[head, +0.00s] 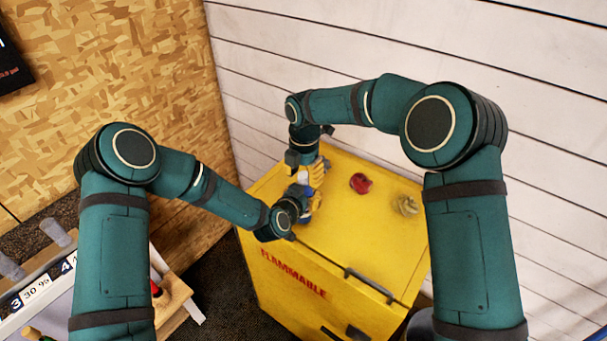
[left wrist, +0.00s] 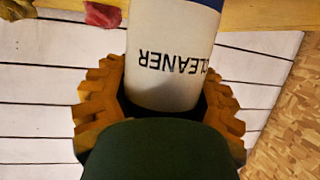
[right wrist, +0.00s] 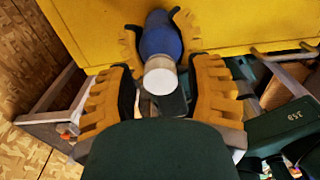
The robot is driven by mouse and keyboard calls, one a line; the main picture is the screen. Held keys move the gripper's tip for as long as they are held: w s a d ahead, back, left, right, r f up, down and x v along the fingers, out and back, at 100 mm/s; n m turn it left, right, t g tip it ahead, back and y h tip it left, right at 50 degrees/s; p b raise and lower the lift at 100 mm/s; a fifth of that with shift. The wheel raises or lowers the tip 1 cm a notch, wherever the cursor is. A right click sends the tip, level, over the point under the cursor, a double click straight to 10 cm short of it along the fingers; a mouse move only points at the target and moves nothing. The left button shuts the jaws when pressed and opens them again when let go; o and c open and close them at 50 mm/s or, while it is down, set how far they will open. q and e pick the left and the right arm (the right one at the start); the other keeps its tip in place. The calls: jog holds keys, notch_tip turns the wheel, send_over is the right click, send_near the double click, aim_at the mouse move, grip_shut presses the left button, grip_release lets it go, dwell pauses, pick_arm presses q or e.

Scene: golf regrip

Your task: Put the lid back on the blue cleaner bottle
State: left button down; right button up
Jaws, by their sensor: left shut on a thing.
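The cleaner bottle is upright, with a white CLEANER label (left wrist: 172,50) and a blue body (right wrist: 160,37). It is over the top of the yellow cabinet (head: 345,225); whether its base touches is hidden. My left gripper (head: 296,208) is shut on the bottle from the side, its yellow fingers on both sides of it. My right gripper (right wrist: 162,95) points down above the bottle. Its fingers are open, apart on either side of a white round piece (right wrist: 160,80) at the bottle's top. I cannot tell whether this piece is the lid or the bare neck.
On the cabinet top lie a red crumpled thing (head: 360,183) and a tan crumpled thing (head: 406,205), right of the bottle. The white slatted wall (head: 520,150) stands close behind. A cluttered bench (head: 60,290) is at the lower left.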

jog(key=shift+r, duration=2.3)
jog(key=o, duration=0.7)
jog(key=shift+c, duration=0.2)
notch_tip(320, 180, up, 12)
jog(key=shift+w, duration=0.2)
jog(key=shift+d, duration=0.1)
